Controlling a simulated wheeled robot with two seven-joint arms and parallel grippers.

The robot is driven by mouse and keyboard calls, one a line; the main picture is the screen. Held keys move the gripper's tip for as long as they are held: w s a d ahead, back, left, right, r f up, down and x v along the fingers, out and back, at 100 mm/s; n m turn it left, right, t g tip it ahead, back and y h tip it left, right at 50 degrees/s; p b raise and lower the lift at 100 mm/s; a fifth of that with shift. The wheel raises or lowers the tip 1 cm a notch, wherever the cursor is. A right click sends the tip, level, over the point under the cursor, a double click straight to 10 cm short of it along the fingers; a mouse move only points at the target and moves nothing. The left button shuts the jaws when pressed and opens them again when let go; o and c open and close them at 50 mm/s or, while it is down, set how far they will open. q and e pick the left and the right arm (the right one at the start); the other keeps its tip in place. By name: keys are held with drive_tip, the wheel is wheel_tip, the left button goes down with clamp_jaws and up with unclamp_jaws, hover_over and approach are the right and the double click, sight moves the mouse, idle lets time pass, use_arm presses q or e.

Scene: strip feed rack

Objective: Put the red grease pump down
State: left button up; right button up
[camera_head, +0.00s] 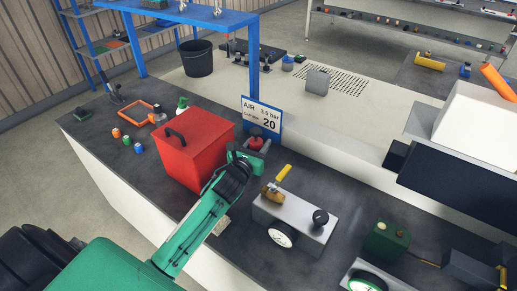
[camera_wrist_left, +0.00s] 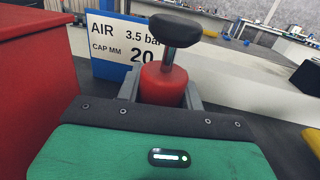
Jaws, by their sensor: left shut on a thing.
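The red grease pump shows in the left wrist view (camera_wrist_left: 163,86) as a red cylinder with a dark knob on a metal stem. It stands upright between the fingers of my left gripper (camera_wrist_left: 160,92), which is shut on it. In the head view the pump (camera_head: 256,143) is small and partly hidden by my left gripper (camera_head: 250,150), just in front of the blue-framed AIR sign (camera_head: 262,114). The pump's bottom is hidden, so I cannot tell whether it touches the bench. My right gripper is not in view.
A red box with a black handle (camera_head: 195,152) stands close on the left. A grey block with a gauge and yellow-handled valve (camera_head: 296,222) stands on the right. A blue post (camera_head: 253,70) rises behind the sign. Bare dark bench (camera_head: 165,195) lies in front of the red box.

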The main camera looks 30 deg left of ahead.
use_arm(q)
drive_tip(key=shift+f, duration=0.95)
drive_tip(key=shift+f, duration=0.15)
drive_tip(key=o, duration=1.2)
drive_tip(key=shift+o, duration=0.2)
